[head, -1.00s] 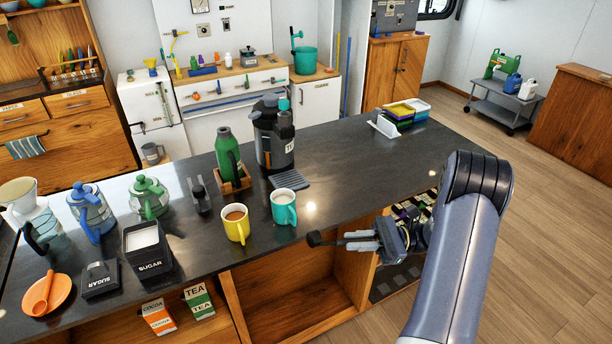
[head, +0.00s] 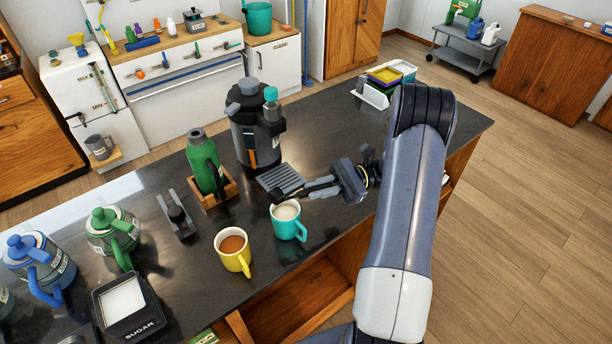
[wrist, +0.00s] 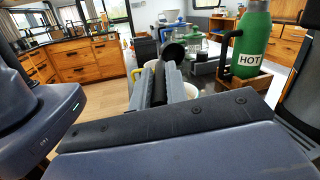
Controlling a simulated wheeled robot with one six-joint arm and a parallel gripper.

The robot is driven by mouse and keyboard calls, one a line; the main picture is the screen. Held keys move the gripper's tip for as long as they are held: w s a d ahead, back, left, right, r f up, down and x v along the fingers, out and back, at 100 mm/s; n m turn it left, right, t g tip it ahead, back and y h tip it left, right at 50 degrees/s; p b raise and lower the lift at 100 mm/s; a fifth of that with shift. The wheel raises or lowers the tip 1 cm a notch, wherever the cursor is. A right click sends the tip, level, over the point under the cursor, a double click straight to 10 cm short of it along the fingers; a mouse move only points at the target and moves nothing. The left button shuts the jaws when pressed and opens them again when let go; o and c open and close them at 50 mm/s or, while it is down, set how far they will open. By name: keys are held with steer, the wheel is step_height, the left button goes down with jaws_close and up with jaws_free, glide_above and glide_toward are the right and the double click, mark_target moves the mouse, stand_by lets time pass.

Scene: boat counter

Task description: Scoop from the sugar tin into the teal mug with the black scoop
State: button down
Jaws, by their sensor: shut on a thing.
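The black sugar tin (head: 148,331) stands open at the lower left of the head view, with white sugar inside. The teal mug (head: 297,231) stands near the counter's front edge and holds something pale. My gripper (head: 318,187) is shut on the black scoop, above the counter just behind and right of the teal mug. The scoop is hard to make out against the drip tray in the head view. In the wrist view its dark bowl (wrist: 174,52) shows beyond the fingers. I cannot tell whether it holds sugar. The fingers partly hide a pale-rimmed mug there.
A yellow mug (head: 232,259) of brown drink stands left of the teal mug. Behind are the green flask (head: 203,160) in a wooden holder, the coffee machine (head: 250,140) and its drip tray (head: 283,180). Green (head: 108,235) and blue (head: 32,262) pots stand left.

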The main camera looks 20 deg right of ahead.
steer(key=shift+h+b, duration=0.3)
steer(key=shift+b, duration=0.9)
steer(key=shift+s+a+r+h+b, duration=0.15)
steer(key=shift+h+b, duration=0.15)
steer(key=shift+b, duration=0.7)
steer(key=shift+a+r+n+t+h+p, duration=0.1)
steer(key=shift+r+n+t+h+p, duration=0.2)
steer(key=shift+r+n+h+p, duration=0.25)
steer(key=shift+a+r+h+b, duration=0.15)
steer(key=shift+r+h+b, duration=0.1)
steer(key=shift+r+b, duration=0.1)
steer(key=s+a+r+n+t+h+b, duration=0.2)
steer(key=a+r+h, duration=0.4)
steer(key=h, duration=0.8)
steer(key=shift+s+a+r+n+t+b, duration=0.3)
steer(key=shift+s+a+t+b, duration=0.5)
steer(key=shift+a+b, duration=0.55)
steer(key=shift+w+d+f, duration=0.1)
steer(key=shift+w+d, duration=0.05)
